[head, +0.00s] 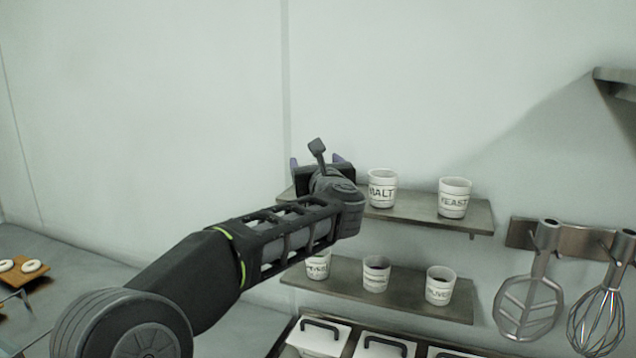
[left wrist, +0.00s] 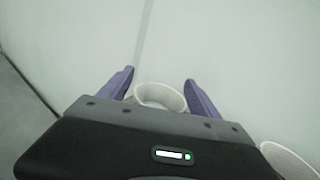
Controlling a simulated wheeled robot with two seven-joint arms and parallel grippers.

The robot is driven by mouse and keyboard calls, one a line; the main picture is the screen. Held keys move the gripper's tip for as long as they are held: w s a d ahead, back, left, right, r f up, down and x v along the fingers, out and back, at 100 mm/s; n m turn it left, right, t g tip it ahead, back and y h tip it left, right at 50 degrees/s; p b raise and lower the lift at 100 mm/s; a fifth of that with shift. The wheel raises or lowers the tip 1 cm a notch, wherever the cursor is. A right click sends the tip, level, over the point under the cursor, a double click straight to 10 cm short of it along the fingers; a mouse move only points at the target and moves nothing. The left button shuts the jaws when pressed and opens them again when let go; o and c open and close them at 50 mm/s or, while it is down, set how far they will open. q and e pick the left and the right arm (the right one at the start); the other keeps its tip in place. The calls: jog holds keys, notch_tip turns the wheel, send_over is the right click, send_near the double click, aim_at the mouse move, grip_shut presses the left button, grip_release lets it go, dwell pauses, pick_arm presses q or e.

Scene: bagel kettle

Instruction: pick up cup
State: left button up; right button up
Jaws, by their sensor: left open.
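A white cup (left wrist: 162,94) stands between the two purple fingers of my left gripper (left wrist: 158,84) in the left wrist view. The fingers are open, one on each side of the cup, and only its rim and upper part show. Whether they touch it I cannot tell. In the head view my left gripper (head: 316,161) is at the left end of the upper shelf (head: 415,212) and hides that cup. To its right on this shelf stand a white cup marked MALT (head: 382,189) and one marked YEAST (head: 454,198). My right gripper is not in view.
A lower shelf (head: 405,299) holds three more labelled cups, one partly behind my left arm. Lidded white containers (head: 318,338) stand below. A whisk (head: 598,310) and a flat beater (head: 528,305) hang at the right. The wall is close behind the shelves.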

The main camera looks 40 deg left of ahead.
pick_arm(q)
jog(key=shift+c, duration=0.3)
jog(key=c, duration=1.4)
